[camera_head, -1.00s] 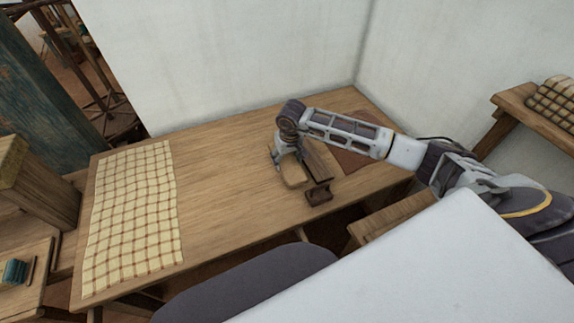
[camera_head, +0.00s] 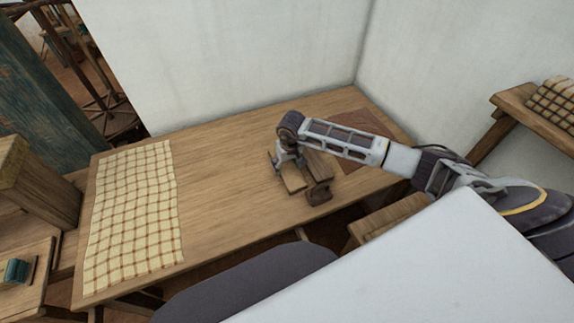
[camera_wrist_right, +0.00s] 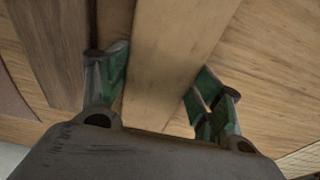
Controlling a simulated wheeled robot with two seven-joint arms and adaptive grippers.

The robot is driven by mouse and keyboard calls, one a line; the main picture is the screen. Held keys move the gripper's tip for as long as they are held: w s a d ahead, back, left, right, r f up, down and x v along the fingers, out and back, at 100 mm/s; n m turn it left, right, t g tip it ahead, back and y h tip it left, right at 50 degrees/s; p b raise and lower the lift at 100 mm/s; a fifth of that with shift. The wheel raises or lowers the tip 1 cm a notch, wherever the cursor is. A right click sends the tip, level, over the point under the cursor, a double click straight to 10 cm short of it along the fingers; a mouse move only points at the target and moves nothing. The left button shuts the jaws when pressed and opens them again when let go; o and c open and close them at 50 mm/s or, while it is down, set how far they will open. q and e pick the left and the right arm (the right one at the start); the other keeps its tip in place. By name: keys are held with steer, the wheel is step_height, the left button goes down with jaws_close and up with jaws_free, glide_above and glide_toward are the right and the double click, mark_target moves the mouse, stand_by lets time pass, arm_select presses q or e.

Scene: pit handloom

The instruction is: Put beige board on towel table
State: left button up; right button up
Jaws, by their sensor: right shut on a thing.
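The beige board (camera_head: 293,181) is at the right part of the wooden table, partly hidden by my right gripper (camera_head: 284,162). My right gripper is shut on it. In the right wrist view, the pale beige board (camera_wrist_right: 175,50) runs between the two green-padded fingers (camera_wrist_right: 160,88). Whether the board touches the tabletop is not clear. A checked cream towel (camera_head: 133,215) lies flat on the left end of this long wooden table (camera_head: 225,165). My left gripper is not in view.
A darker board (camera_head: 321,165) and a small dark brown block (camera_head: 319,194) are close beside the beige board. A brown mat (camera_head: 352,125) lies behind my arm. Folded checked cloths (camera_head: 552,103) sit on a side table (camera_head: 525,102). The table's middle is clear.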

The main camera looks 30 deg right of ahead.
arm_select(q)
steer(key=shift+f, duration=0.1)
arm_select(e)
steer(key=shift+f, duration=0.1)
steer(key=o, duration=1.1)
steer(key=shift+c, duration=0.2)
steer(key=shift+o, duration=0.3)
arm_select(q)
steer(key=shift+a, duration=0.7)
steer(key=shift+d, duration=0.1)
